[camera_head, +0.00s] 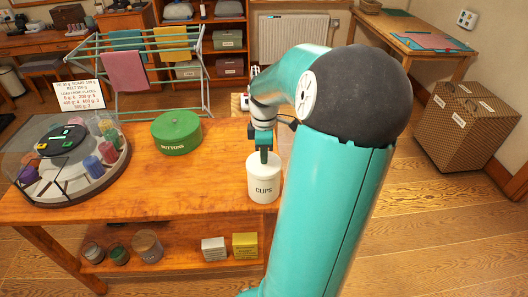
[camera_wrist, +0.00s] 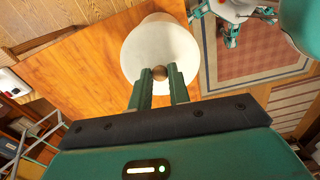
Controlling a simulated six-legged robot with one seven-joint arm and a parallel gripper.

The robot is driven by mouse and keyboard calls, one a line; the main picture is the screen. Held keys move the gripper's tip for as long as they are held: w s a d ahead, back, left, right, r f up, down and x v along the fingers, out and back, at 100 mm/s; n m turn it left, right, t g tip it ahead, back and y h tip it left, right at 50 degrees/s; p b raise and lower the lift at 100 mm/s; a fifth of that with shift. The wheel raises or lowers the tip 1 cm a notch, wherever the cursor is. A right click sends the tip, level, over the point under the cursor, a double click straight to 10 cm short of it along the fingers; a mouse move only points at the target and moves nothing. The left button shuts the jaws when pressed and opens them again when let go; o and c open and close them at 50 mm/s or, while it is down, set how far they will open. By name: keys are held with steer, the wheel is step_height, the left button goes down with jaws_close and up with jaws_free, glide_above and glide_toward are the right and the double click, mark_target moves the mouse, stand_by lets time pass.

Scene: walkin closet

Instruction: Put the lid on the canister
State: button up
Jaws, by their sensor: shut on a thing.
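A white canister (camera_head: 264,186) marked "CLIPS" stands upright near the right end of the wooden table. My gripper (camera_head: 264,157) points down over its top. In the wrist view, my gripper (camera_wrist: 160,82) is shut on the round brown knob (camera_wrist: 159,72) of a white lid (camera_wrist: 160,48). The lid is over the canister's mouth. I cannot tell whether it rests on the rim or hovers just above it; the lid hides the canister's opening.
A green round tin (camera_head: 176,132) marked "BUTTONS" stands left of the canister. A round tray (camera_head: 98,185) with coloured pieces is at the table's left end. A drying rack (camera_head: 145,60) stands behind. The table (camera_head: 195,190) has bare room between tray and canister.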

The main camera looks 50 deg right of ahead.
stand_by(0.4)
steer(key=o, duration=1.3)
steer(key=shift+o, duration=0.2)
steer(key=shift+r, duration=3.45)
jaws_close()
steer(key=shift+f, duration=0.55)
steer(key=shift+f, duration=0.35)
